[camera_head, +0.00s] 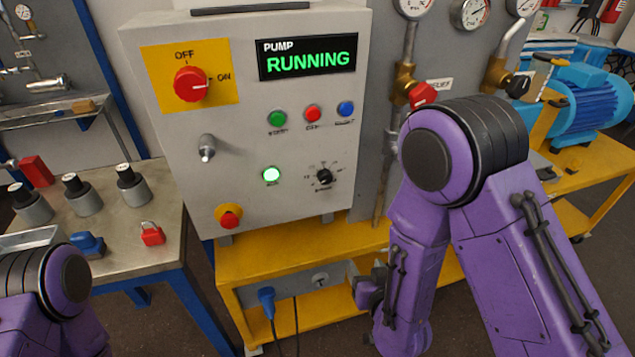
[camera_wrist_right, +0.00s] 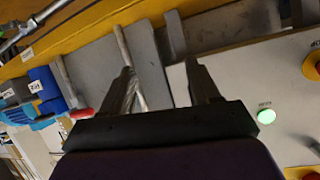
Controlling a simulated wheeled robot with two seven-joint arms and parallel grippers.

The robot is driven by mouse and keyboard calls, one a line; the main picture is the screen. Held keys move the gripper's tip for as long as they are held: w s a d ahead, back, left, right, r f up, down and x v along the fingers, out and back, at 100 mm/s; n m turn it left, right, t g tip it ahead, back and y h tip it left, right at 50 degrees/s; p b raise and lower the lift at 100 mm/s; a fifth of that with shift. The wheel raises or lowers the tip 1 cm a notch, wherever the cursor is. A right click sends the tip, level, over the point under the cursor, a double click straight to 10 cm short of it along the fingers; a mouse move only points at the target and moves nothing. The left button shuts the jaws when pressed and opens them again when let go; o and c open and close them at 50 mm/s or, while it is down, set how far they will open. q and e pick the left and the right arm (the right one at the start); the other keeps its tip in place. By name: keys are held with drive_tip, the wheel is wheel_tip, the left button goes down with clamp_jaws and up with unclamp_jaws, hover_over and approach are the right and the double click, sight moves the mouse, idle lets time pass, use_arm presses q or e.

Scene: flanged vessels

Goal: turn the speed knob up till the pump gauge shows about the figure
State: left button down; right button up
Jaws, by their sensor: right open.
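The black speed knob (camera_head: 324,177) sits low on the right of the grey control panel (camera_head: 235,190), with a ring of marks around it. My left gripper is out of view.
A green lamp (camera_head: 271,175) is lit left of the knob. An emergency button (camera_head: 229,217), a red selector (camera_head: 191,84) and a toggle (camera_head: 207,149) share the panel. A yellow bench (camera_head: 280,243) stands below. A red-handled valve (camera_head: 422,95) is right of the panel.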

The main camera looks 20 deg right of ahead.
sight(326, 181)
drive_tip(key=w+a+r+n+t+y, duration=0.1)
drive_tip(key=w+a+r+t, duration=0.1)
drive_tip(key=r, duration=0.5)
drive_tip(key=w+a+r+n+t+y, duration=0.1)
drive_tip(key=w+a+r+n+t, duration=0.15)
drive_tip(key=r, duration=0.45)
drive_tip(key=shift+m, duration=0.45)
drive_tip(key=w+p, duration=0.1)
drive_tip(key=w, duration=0.8)
drive_tip(key=shift+w+a+r+p, duration=0.1)
drive_tip(key=shift+a+p, duration=0.1)
drive_tip(key=shift+p, duration=0.15)
drive_tip(key=shift+w, duration=0.5)
drive_tip(key=c, duration=1)
